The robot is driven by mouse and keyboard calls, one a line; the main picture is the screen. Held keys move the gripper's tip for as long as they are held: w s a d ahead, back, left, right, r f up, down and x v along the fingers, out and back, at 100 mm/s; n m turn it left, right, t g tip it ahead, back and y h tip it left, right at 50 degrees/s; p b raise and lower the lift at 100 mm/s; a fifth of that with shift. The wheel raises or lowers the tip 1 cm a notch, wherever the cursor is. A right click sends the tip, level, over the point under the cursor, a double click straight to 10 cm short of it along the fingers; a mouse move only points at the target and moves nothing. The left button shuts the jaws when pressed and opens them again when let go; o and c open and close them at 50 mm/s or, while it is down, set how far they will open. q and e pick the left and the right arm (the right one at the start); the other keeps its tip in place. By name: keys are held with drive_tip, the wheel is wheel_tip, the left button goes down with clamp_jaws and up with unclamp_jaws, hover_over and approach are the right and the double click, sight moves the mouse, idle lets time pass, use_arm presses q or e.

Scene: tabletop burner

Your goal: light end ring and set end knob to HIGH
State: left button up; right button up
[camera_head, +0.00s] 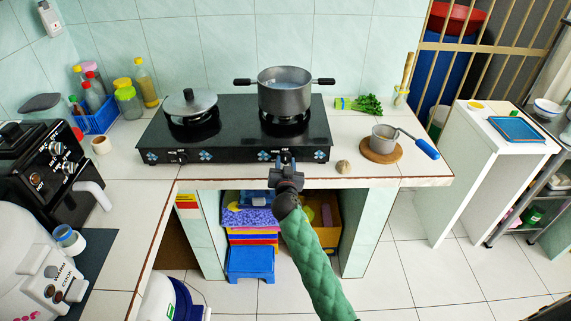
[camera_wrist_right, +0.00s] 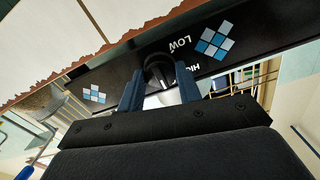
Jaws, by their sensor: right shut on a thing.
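A black two-ring stove (camera_head: 235,125) stands on the tiled counter. A grey pot (camera_head: 285,97) sits on its right-hand ring (camera_head: 284,124); no flame shows there. A lidded pan (camera_head: 190,105) sits on the left-hand ring. The left knob (camera_head: 180,157) is free on the front panel. My right gripper (camera_head: 286,160) is at the right end of the panel, covering most of the right knob. In the wrist view its two fingers are shut on this dark knob (camera_wrist_right: 159,66), one on each side. LOW and part of HIGH are printed beside it. My left gripper is out of view.
A small saucepan (camera_head: 384,139) with a blue handle rests on a round wooden board right of the stove. A small brown bulb (camera_head: 343,167) lies near the counter edge. Greens (camera_head: 360,105) lie behind. A blue basket (camera_head: 95,118) with bottles stands at left.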

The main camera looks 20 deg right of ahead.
drive_tip(key=n, duration=0.3)
drive_tip(key=shift+n+b, duration=0.3)
drive_tip(key=n, duration=0.2)
drive_tip(key=shift+n, duration=0.3)
drive_tip(key=n, duration=0.2)
drive_tip(key=shift+n, duration=0.3)
drive_tip(key=shift+n+p, duration=0.4)
drive_tip(key=shift+n, duration=0.7)
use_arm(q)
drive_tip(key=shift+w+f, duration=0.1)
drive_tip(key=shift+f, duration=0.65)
use_arm(e)
drive_tip(key=shift+n, duration=0.5)
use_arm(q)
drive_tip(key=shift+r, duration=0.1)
use_arm(e)
drive_tip(key=o, duration=1)
